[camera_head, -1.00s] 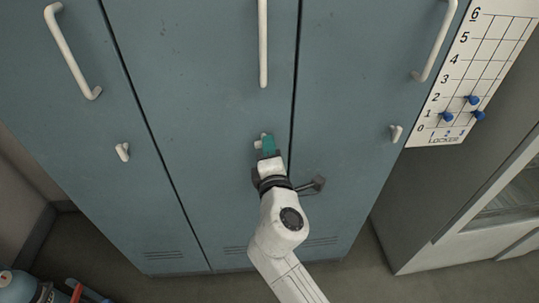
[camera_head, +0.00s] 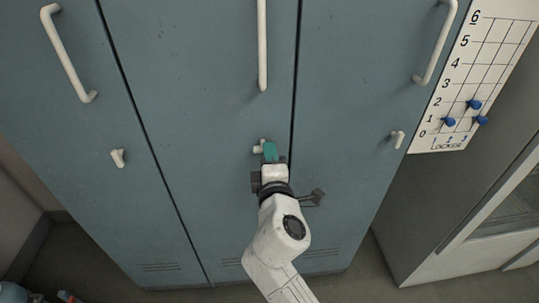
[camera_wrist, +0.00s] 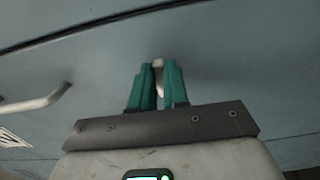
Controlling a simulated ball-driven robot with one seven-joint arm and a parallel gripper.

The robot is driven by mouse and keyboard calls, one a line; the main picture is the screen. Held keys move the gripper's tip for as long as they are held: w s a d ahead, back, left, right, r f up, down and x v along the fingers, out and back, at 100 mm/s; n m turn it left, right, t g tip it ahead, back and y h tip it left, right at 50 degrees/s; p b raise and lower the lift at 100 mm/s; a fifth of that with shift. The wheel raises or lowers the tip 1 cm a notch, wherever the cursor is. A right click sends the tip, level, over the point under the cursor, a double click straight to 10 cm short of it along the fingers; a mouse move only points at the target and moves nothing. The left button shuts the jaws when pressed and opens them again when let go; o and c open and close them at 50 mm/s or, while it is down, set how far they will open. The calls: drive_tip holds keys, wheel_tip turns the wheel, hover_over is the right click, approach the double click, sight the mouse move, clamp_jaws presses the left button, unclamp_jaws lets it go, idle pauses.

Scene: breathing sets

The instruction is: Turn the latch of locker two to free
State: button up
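Locker two (camera_head: 215,60) is taken as the middle of three blue-grey doors in the head view. Its small off-white latch (camera_head: 258,149) sits below the long handle. My gripper (camera_head: 270,152) is at this latch, its teal fingers hiding the latch's right part in the head view. In the wrist view the latch (camera_wrist: 158,66) lies between the two fingertips, which close narrowly on both sides of it. My gripper looks shut on it. A stub of the latch shows left of the fingers in the head view. Its exact angle is partly hidden.
The left door has a latch (camera_head: 118,158) and the right door another (camera_head: 398,139). Long white handles (camera_head: 262,45) stick out above. A numbered locker chart (camera_head: 470,80) with blue markers hangs at right, beside a grey cabinet (camera_head: 480,190). Blue items lie on the floor at lower left.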

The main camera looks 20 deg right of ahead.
drive_tip(key=o, duration=0.5)
drive_tip(key=shift+c, duration=0.2)
drive_tip(key=v, duration=1)
drive_tip(key=shift+s+b, duration=0.4)
drive_tip(key=shift+a, duration=0.1)
drive_tip(key=s+d+f+m+g+p, duration=0.3)
drive_tip(key=s+d+f+m+g, duration=0.65)
drive_tip(key=d+f, duration=0.25)
drive_tip(key=s+a+f+m+g+y+p, duration=0.1)
drive_tip(key=s+f+m+g+y, duration=0.1)
drive_tip(key=s, duration=0.6)
drive_tip(key=s+f+m+g+y+p, duration=0.1)
drive_tip(key=s+f+m+g+y, duration=0.2)
drive_tip(key=s, duration=0.6)
wheel_tip(320, 180, down, 2)
drive_tip(key=shift+a+f+g+p, duration=0.15)
drive_tip(key=shift+a+g+p, duration=0.25)
drive_tip(key=shift+g, duration=0.45)
